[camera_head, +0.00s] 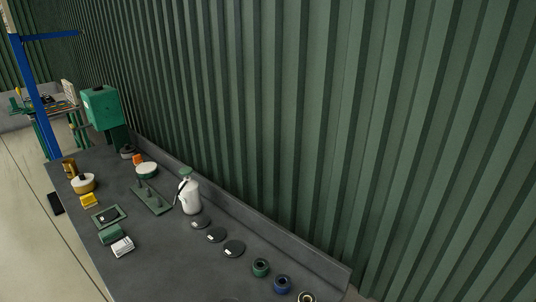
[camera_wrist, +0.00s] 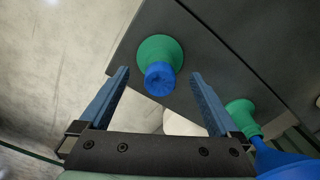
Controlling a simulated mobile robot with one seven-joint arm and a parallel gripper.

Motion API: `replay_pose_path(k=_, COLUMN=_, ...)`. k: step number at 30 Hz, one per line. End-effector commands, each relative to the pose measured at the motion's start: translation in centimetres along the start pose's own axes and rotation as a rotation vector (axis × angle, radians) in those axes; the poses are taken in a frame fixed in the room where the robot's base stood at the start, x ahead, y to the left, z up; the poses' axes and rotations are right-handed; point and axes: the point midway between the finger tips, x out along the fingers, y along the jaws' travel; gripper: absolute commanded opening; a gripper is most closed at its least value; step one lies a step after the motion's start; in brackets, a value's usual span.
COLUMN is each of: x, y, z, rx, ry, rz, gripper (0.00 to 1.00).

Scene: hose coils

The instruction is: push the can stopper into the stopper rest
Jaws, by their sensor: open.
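In the wrist view, my gripper (camera_wrist: 160,74) is open, its two blue fingers spread and nothing held. A green flared piece with a blue round end (camera_wrist: 159,78) shows between the fingertips, against a dark surface; I cannot tell its distance. A second green flared piece (camera_wrist: 242,116) sits beyond the right finger, near a large blue shape (camera_wrist: 285,160). I cannot tell which of these, if any, is the can stopper or the stopper rest. In the head view, a white can with a green top (camera_head: 190,196) stands on the bench. My gripper is not in the head view.
The grey bench (camera_head: 165,262) has a raised back edge along a green corrugated wall. A green plate with posts (camera_head: 152,198) lies beside the can. Dark discs (camera_head: 216,235) and rings (camera_head: 261,267) line the right. A green box (camera_head: 101,106) stands at the far end.

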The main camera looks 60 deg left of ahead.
Motion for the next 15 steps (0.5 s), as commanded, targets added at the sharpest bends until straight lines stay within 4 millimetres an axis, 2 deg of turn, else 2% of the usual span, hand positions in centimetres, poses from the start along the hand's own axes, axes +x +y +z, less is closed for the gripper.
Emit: replay_pose_path(k=15, x=-0.50, y=-0.01, z=0.00, rx=0.000, ry=0.000, rz=0.000, gripper=0.97)
